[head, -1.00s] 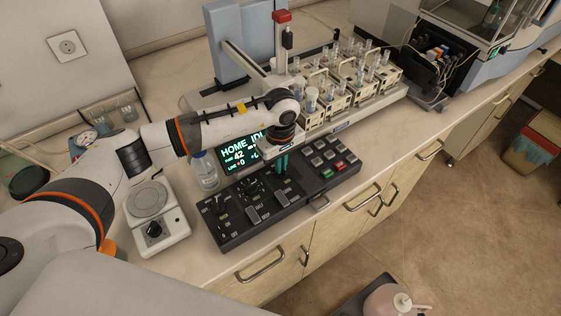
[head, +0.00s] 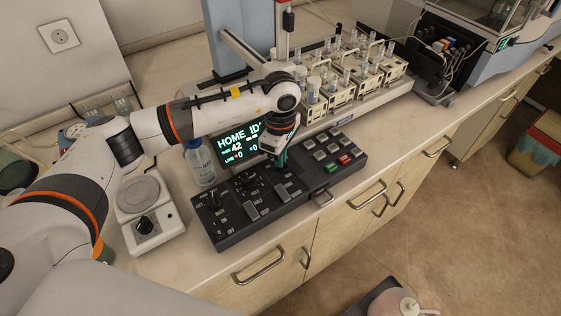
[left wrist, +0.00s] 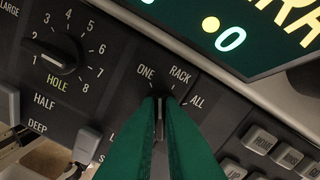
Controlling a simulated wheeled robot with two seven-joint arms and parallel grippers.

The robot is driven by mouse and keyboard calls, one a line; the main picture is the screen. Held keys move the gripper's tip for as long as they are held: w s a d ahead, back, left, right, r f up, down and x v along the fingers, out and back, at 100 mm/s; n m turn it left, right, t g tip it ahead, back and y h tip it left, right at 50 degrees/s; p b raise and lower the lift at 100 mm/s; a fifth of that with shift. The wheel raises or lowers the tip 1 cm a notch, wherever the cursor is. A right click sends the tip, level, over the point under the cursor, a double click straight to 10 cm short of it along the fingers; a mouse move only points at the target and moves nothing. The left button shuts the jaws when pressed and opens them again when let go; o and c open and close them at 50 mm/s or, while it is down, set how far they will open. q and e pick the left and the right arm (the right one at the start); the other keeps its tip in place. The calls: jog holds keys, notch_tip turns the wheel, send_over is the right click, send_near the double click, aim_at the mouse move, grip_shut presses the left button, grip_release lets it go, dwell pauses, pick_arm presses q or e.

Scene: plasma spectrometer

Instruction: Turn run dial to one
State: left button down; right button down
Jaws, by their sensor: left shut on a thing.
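The dark control console (head: 222,232) lies on the bench in the head view. My left gripper (head: 281,163) comes down over it, just right of the lit screen. In the left wrist view its green fingers (left wrist: 160,108) are shut on the run dial (left wrist: 159,122), a narrow dark knob showing between them. The labels ONE, RACK and ALL fan out above the dial. The fingers hide most of the knob, so I cannot tell which label its pointer faces. My right gripper is not in view.
The HOLE dial (left wrist: 57,57) and grey keys (left wrist: 260,140) flank the run dial. Vial racks (head: 342,98) stand behind; a bottle (head: 202,167) and a hotplate (head: 142,195) stand to the left.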

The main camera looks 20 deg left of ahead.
pick_arm(q)
jog(key=shift+n+b, duration=1.3)
jog(key=shift+n, duration=0.6)
jog(key=shift+r, duration=0.1)
jog(key=c, duration=1.6)
grip_release()
jog(key=shift+s, duration=0.1)
jog(key=shift+o, duration=0.2)
notch_tip(320, 180, up, 12)
jog(key=b, duration=0.2)
jog(key=shift+b, duration=0.4)
